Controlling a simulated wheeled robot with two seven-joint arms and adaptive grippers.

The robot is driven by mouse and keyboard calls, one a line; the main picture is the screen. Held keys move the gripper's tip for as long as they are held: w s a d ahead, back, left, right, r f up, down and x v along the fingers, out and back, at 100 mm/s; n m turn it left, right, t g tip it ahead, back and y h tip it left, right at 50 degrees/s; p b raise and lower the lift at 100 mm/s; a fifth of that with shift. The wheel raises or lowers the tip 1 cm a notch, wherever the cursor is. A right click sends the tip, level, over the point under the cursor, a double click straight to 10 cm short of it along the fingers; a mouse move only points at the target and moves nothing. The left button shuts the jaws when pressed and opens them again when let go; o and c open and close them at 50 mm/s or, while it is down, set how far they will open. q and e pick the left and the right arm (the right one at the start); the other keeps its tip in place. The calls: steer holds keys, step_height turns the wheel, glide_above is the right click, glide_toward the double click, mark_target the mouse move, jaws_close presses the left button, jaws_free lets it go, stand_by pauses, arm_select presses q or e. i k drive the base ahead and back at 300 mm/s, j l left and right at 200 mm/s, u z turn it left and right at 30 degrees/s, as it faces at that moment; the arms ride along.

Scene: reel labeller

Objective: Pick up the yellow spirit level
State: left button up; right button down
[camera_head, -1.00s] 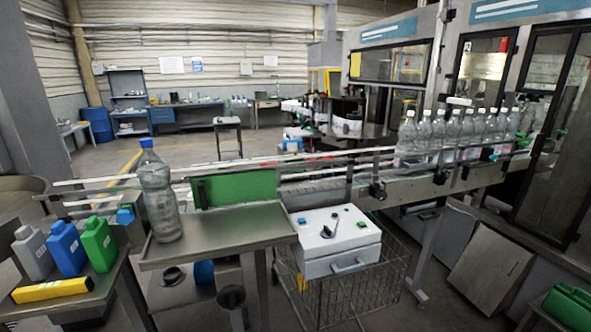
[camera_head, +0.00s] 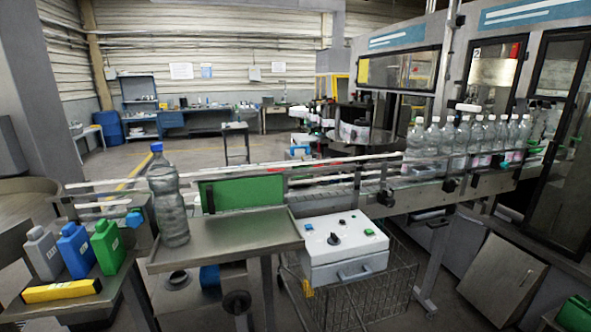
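The yellow spirit level (camera_head: 62,291) lies flat near the front edge of a low dark table at the lower left of the head view. It is a short yellow bar with dark marks. A grey jug (camera_head: 42,254), a blue jug (camera_head: 74,250) and a green jug (camera_head: 107,246) stand upright in a row just behind it. Neither of my grippers shows in the head view.
A clear bottle with a blue cap (camera_head: 168,196) stands on a metal side table (camera_head: 235,236) to the right. A white control box (camera_head: 343,249) sits above a wire cart (camera_head: 365,303). A conveyor with several clear bottles (camera_head: 462,140) runs behind.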

mark_target(69, 290)
steer(key=u, duration=1.75)
